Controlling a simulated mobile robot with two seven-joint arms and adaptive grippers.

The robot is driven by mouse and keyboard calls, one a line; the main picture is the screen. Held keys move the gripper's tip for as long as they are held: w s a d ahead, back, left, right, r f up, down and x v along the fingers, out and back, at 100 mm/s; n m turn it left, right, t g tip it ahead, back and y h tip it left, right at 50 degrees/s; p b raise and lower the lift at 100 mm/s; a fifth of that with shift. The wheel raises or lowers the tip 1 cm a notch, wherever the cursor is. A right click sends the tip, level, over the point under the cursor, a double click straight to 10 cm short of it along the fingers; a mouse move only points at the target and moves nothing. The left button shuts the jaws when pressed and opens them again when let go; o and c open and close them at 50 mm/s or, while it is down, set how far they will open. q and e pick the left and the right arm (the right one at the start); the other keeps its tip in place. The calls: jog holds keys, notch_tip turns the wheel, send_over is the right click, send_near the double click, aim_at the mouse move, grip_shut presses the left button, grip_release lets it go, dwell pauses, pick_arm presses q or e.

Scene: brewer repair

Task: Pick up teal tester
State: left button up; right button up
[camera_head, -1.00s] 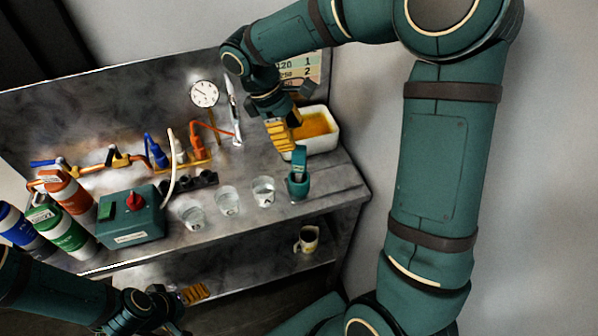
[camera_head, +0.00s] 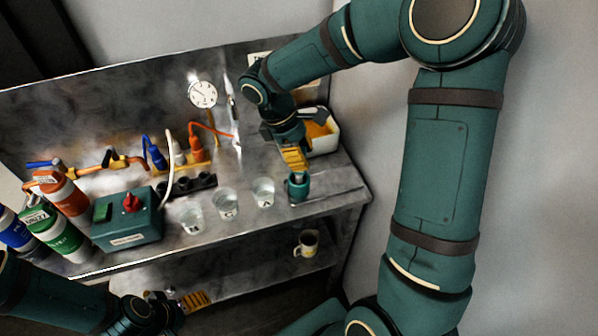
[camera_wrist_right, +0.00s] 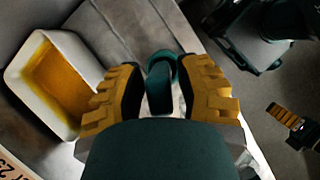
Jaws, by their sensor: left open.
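The teal tester (camera_head: 298,187) stands on the metal bench near its right front corner, right of the cups. Its upper part is hidden behind my right gripper (camera_head: 294,158), whose yellow fingers are just above its body. In the right wrist view the tester's upright teal part (camera_wrist_right: 159,88) lies between the fingers of my right gripper (camera_wrist_right: 160,72). These fingers are open, with narrow gaps seen at both sides of it. My left gripper (camera_head: 192,301) is open and empty, low in front of the bench; it also shows in the right wrist view (camera_wrist_right: 290,117).
Several clear cups (camera_head: 225,203) stand left of the tester. A white tray with orange contents (camera_head: 322,138) is close behind my right gripper. A teal box with a red knob (camera_head: 127,222) and bottles (camera_head: 62,238) stand left. A mug (camera_head: 306,243) sits on the lower shelf.

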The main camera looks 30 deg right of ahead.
grip_shut()
notch_tip(320, 180, up, 10)
jog(key=p, duration=0.2)
jog(key=shift+r+p, duration=0.1)
jog(key=shift+p, duration=0.2)
pick_arm(q)
notch_tip(320, 180, up, 9)
jog(key=w+p, duration=0.2)
jog(key=p, duration=0.4)
jog(key=shift+a+t, duration=0.25)
jog(key=shift+t, duration=0.15)
pick_arm(e)
notch_tip(320, 180, up, 7)
pick_arm(q)
jog(key=shift+w, duration=0.1)
